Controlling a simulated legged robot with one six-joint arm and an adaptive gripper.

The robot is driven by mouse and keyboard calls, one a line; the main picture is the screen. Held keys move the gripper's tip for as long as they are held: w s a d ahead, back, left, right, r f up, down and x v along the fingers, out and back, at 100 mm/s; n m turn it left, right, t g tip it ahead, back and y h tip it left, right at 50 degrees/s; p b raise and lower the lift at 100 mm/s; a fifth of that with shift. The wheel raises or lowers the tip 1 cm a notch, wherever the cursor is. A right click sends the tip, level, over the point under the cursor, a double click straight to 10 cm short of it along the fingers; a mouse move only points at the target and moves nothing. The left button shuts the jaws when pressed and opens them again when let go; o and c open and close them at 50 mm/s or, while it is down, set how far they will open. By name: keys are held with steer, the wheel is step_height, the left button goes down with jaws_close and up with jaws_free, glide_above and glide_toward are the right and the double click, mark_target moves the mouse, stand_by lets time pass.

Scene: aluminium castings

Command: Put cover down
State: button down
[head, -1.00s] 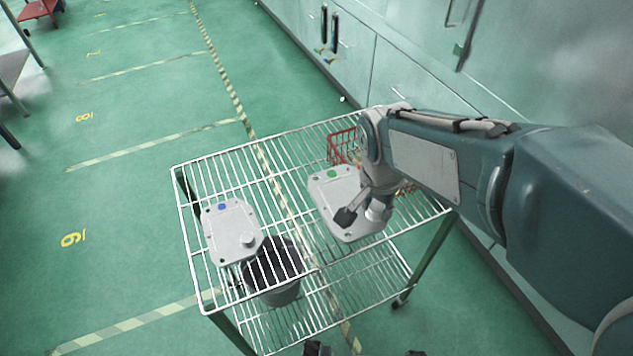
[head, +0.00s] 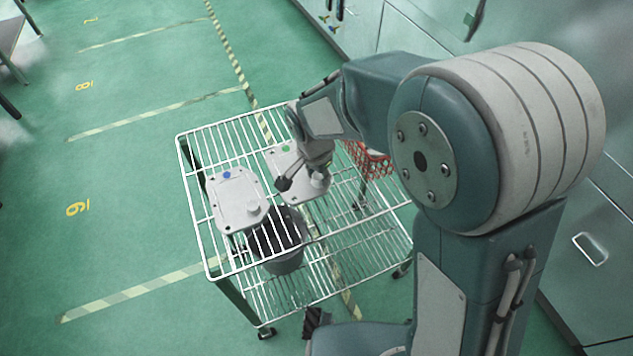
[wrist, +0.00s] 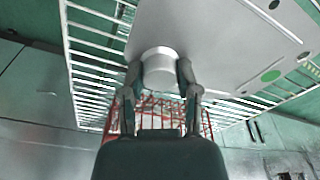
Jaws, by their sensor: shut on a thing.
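A light grey cover with a green dot (head: 290,160) is at the middle of the wire rack's top shelf (head: 190,165) in the head view. My gripper (head: 302,182) is at its near right part. In the wrist view my gripper (wrist: 160,88) is shut on the round knob (wrist: 159,62) of this cover, with a finger on each side. The cover's plate (wrist: 215,40) spreads beyond the knob. I cannot tell whether its underside touches the shelf. A second grey cover with a blue dot (head: 238,197) lies on the shelf to the left.
A red basket (head: 370,160) stands to the right of the held cover. A dark bucket (head: 283,262) is below the top shelf. Cabinets (head: 600,190) line the right side.

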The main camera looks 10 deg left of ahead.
steer(key=shift+w+a+f, duration=0.1)
steer(key=shift+a+f, duration=0.1)
step_height(320, 180, down, 3)
steer(key=shift+f, duration=0.15)
steer(key=shift+c, duration=1.7)
jaws_free()
